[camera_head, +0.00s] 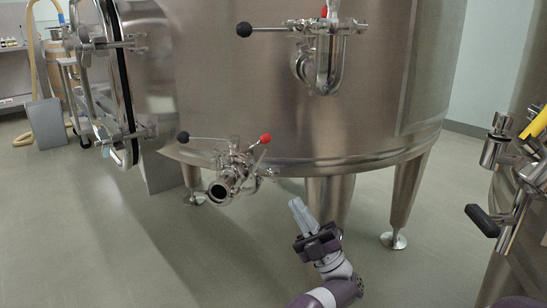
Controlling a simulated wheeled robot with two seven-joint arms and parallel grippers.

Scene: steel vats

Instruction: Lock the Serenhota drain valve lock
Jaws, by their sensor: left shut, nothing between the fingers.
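The drain valve (231,178) sticks out low on the front of the large steel vat (240,75), its open pipe end facing me. A lever with a black knob (183,137) reaches out to its left. A shorter lever with a red knob (265,139) rises at its upper right. I cannot tell from here which part is the lock or how it is set. My left gripper (297,204) is shut and empty, below and to the right of the valve and apart from it, fingers pointing up. My right gripper does not show.
A second valve with a black-knobbed lever (270,30) and a red knob sits higher on the vat. The vat's round door (118,85) stands at left. Steel legs (408,195) stand behind my gripper. Another vat with fittings (515,180) is close at right. The floor left of centre is clear.

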